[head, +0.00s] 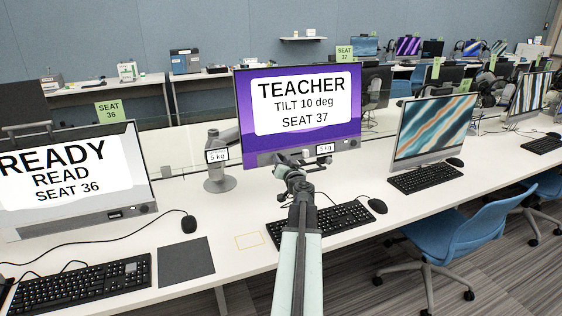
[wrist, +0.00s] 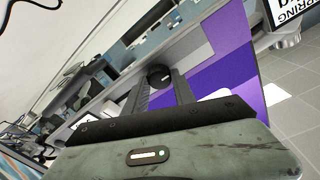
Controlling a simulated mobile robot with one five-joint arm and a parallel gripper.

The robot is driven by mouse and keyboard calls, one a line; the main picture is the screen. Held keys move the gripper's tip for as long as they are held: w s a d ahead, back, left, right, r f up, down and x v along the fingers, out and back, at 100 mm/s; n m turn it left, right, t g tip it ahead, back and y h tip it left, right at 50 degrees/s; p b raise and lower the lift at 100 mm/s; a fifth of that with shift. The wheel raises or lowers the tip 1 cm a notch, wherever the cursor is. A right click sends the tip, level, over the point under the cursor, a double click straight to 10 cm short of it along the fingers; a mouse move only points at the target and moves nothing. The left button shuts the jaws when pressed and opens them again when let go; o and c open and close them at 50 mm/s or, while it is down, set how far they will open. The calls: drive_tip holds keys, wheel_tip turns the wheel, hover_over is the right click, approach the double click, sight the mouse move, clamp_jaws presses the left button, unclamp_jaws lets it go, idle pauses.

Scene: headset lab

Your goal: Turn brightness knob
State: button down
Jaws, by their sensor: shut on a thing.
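The seat 37 monitor (head: 244,105) stands upright at the middle of the desk, with a purple screen and a grey lower bezel. My gripper (head: 290,160) reaches its lower bezel and hides part of it. In the wrist view, a round dark knob (wrist: 158,73) sits on the grey bezel beside the purple screen. The two dark fingers of my gripper (wrist: 160,80) lie on either side of the knob and are shut on it. How far the knob is turned cannot be told.
The seat 36 monitor (head: 75,177) stands at the left, and another monitor (head: 432,129) at the right. A keyboard (head: 322,221) and mouse (head: 377,205) lie on the desk near my arm. A "5 kg" arm base (head: 220,180) stands left of the seat 37 monitor.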

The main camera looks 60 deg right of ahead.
drive_tip(key=c, duration=1)
unclamp_jaws()
drive_tip(key=shift+c, duration=0.2)
drive_tip(key=shift+a, duration=0.15)
drive_tip(key=v, duration=0.7)
drive_tip(key=shift+s+a, duration=0.15)
drive_tip(key=shift+s, duration=0.1)
